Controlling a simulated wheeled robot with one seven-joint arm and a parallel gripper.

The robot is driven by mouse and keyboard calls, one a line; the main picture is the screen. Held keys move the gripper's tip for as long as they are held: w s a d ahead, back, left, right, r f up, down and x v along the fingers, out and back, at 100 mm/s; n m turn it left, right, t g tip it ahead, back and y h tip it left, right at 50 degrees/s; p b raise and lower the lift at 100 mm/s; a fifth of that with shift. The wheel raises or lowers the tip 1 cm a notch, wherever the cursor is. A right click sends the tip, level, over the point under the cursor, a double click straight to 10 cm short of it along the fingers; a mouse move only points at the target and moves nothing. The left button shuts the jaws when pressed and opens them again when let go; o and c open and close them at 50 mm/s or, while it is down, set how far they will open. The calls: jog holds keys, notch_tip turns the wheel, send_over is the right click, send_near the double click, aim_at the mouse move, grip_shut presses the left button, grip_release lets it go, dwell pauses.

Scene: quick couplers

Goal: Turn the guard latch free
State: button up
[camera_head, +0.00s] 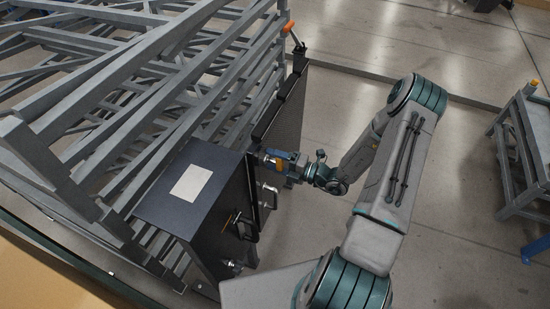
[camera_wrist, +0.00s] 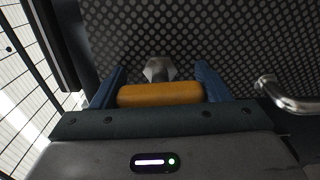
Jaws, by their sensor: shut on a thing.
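The guard latch shows in the wrist view as an orange bar (camera_wrist: 160,94) with a metal hub (camera_wrist: 158,68) behind it, against a dark perforated panel (camera_wrist: 225,38). My gripper (camera_wrist: 160,92) has its two blue fingers at the two ends of the orange bar and is shut on it. The orange latch (camera_head: 279,164) shows only as a small patch between the fingers there. Its exact angle is hard to tell in the head view.
The dark cabinet (camera_head: 165,213) with a pale label (camera_head: 190,182) stands beside a grey metal frame (camera_head: 150,95). A metal handle (camera_head: 269,195) is just below my gripper, and a black handle (camera_head: 243,226) is lower. A grey cart (camera_head: 525,140) stands far right. Open floor lies between.

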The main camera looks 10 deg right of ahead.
jog(key=shift+m, duration=0.5)
jog(key=o, duration=1)
jog(key=shift+d, duration=0.1)
jog(key=b+v, duration=0.2)
jog(key=v, duration=1.1)
jog(key=shift+s+d+b, duration=0.25)
jog(key=shift+b, duration=0.05)
